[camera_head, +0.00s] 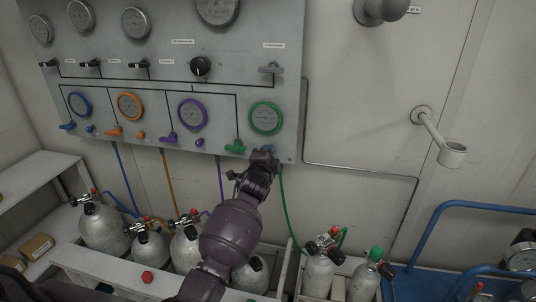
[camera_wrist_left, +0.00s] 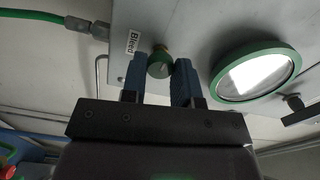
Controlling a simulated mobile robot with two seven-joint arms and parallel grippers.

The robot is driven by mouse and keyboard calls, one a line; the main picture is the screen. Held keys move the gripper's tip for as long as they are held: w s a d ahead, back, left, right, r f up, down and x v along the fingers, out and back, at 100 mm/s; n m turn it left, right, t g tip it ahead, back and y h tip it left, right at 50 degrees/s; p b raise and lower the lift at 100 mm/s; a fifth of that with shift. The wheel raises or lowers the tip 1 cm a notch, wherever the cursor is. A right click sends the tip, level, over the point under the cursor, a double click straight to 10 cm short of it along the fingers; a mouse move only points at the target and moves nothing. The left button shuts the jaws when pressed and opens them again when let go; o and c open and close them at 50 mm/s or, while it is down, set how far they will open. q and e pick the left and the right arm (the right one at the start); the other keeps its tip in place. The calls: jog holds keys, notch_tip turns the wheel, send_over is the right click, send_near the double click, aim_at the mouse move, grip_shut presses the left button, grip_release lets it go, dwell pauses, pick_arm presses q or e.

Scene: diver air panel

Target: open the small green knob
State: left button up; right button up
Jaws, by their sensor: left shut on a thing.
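The small green knob (camera_wrist_left: 159,65) sits between the blue fingers of my left gripper (camera_wrist_left: 160,75) in the left wrist view, beside a "Bleed" label (camera_wrist_left: 133,43). The fingers are shut on it. In the head view my left gripper (camera_head: 262,154) is at the lower right corner of the grey panel (camera_head: 285,90), and hides the knob. The green-ringed gauge (camera_head: 265,118) is just above the gripper there, and it also shows in the left wrist view (camera_wrist_left: 255,73). A larger green lever (camera_head: 235,147) is just left of the gripper. My right gripper is not in view.
Blue, orange and purple gauges with matching levers and knobs line the panel to the left. A green hose (camera_head: 284,205) hangs below my gripper. Several grey cylinders (camera_head: 318,275) stand below. A cup-shaped holder (camera_head: 452,154) sticks out from the right wall.

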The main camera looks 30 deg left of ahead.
pick_arm(q)
jog(key=shift+n+p, duration=1.3)
jog(key=shift+n, duration=6)
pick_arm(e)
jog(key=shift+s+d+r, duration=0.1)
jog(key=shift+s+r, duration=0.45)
pick_arm(q)
jog(key=o, duration=0.9)
jog(key=shift+o, duration=0.2)
